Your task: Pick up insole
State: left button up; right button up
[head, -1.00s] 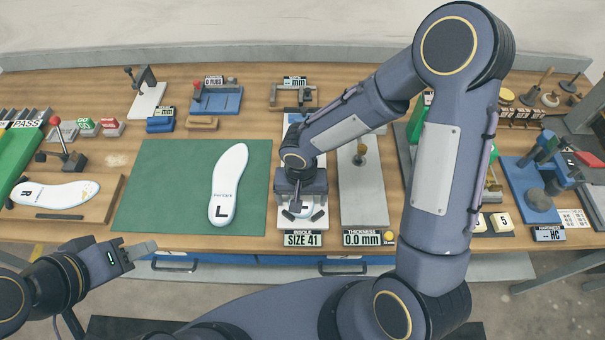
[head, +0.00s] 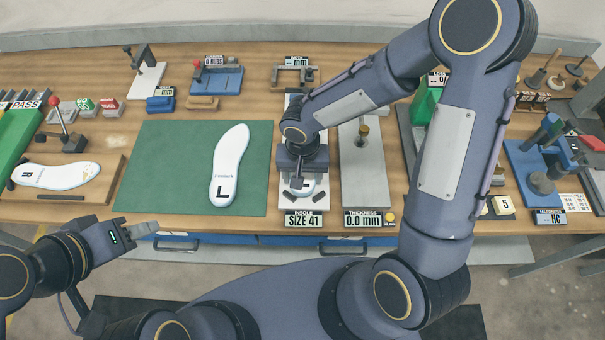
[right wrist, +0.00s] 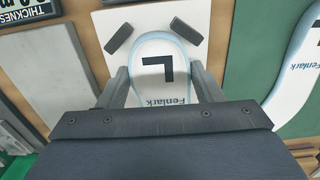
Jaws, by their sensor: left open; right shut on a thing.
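A white insole marked L (right wrist: 158,50) lies on the insole size gauge (head: 319,130), its heel end near two dark angled stops. My right gripper (right wrist: 163,88) is over it with a finger on each side, shut on it; in the head view my gripper (head: 299,180) hides most of this insole. Another white L insole (head: 228,165) lies flat on the green mat (head: 180,170), apart from both grippers. A white R insole (head: 58,176) lies on a wooden board at the far left. My left gripper (head: 148,228) is open and empty in front of the table edge.
The thickness gauge (head: 362,180), a grey plate with a brass-topped post, stands right beside the size gauge. A blue fixture (head: 217,82) and small blocks stand behind the mat. A blue hardness tester (head: 545,165) stands at the right. The mat's left part is clear.

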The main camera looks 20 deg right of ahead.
jog(key=s+a+r+b, duration=0.3)
jog(key=s+a+r, duration=0.5)
jog(key=s+r, duration=0.3)
jog(key=shift+s+r+b, duration=0.25)
jog(key=shift+r+b, duration=0.05)
